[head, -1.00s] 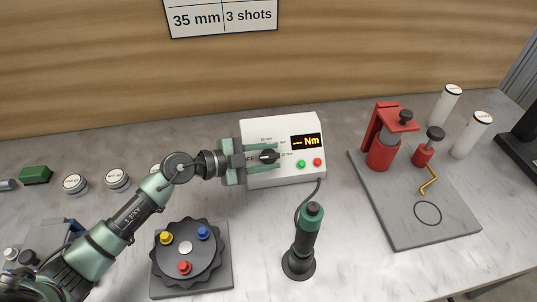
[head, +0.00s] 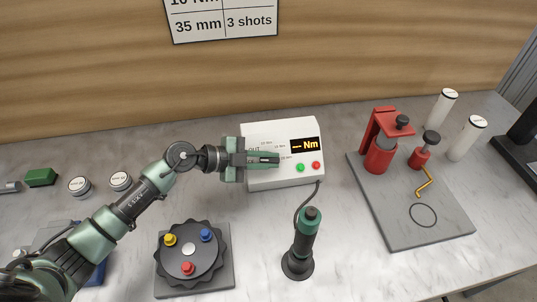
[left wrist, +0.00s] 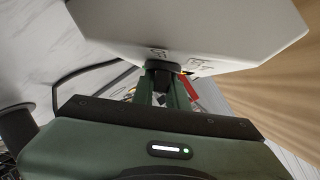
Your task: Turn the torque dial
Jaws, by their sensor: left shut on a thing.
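The white controller box (head: 283,128) stands at the back middle of the bench, with an amber display (head: 305,146) showing dashes and "Nm". My left gripper (head: 272,158) reaches in from the left to the box's front face. It is shut on the torque dial, which its fingers mostly hide in the head view. In the left wrist view the dark dial (left wrist: 163,69) shows between the fingertips, against the white box (left wrist: 200,25). The dial's setting cannot be read. My right gripper is not in view.
A green (head: 300,168) and a red button (head: 316,165) sit right of the gripper. A corded screwdriver (head: 304,235) stands in front. A black turntable (head: 188,253) with coloured knobs is at front left. A grey plate (head: 440,230) with red fixtures lies right.

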